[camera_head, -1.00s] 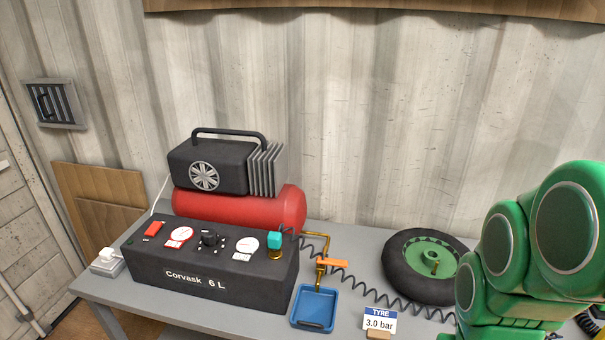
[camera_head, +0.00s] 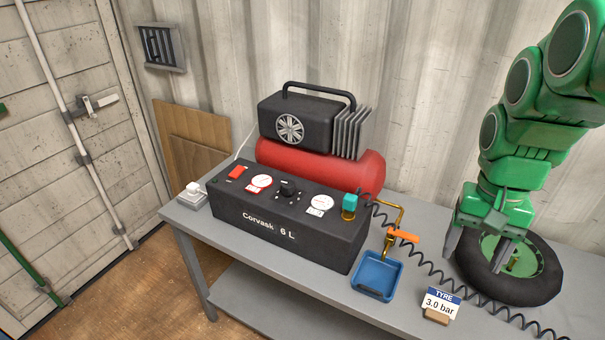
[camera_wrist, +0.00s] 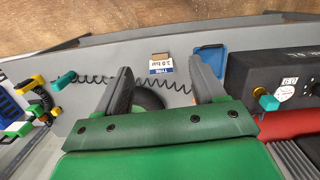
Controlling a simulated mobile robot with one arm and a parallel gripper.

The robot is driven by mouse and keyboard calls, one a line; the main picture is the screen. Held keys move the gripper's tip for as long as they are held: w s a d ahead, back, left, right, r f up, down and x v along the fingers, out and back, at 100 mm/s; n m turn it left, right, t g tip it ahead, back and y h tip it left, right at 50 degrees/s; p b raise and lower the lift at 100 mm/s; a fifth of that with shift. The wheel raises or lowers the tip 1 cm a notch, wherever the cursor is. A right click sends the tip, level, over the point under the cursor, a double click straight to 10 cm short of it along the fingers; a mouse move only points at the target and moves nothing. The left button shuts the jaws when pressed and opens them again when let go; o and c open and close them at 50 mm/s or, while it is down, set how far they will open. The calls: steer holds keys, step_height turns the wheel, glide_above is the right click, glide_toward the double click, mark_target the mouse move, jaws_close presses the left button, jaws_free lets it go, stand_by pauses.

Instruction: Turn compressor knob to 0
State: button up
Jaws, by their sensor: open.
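The compressor (camera_head: 290,228) is a long black box marked "Corvask 6 L" on the grey bench, with a red tank (camera_head: 318,168) and a black motor block behind it. Its black knob (camera_head: 287,189) sits on top between two white gauges. I cannot read the knob's setting. My gripper (camera_head: 473,256) is open and empty over the tyre at the right of the bench, well apart from the knob.
A tyre with a green hub (camera_head: 526,282) lies below my gripper. A blue tray (camera_head: 379,274), an orange-handled brass valve (camera_head: 404,236), a coiled black hose and a "TYRE 3.0 bar" card (camera_head: 441,301) lie between tyre and compressor. A white plug (camera_head: 193,192) is at the bench's left end.

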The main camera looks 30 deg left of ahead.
steer(key=w+a, duration=1)
steer(key=a, duration=0.1)
steer(key=t, duration=0.1)
glide_above(288, 183)
steer(key=shift+n, duration=0.3)
step_height(288, 183, down, 8)
steer(key=shift+d+r, duration=0.1)
steer(key=shift+d, duration=0.05)
steer(key=shift+s+a+f, duration=0.1)
steer(key=shift+a+f, duration=0.1)
steer(key=shift+f, duration=3.8)
steer(key=shift+c, duration=0.4)
steer(key=c, duration=1)
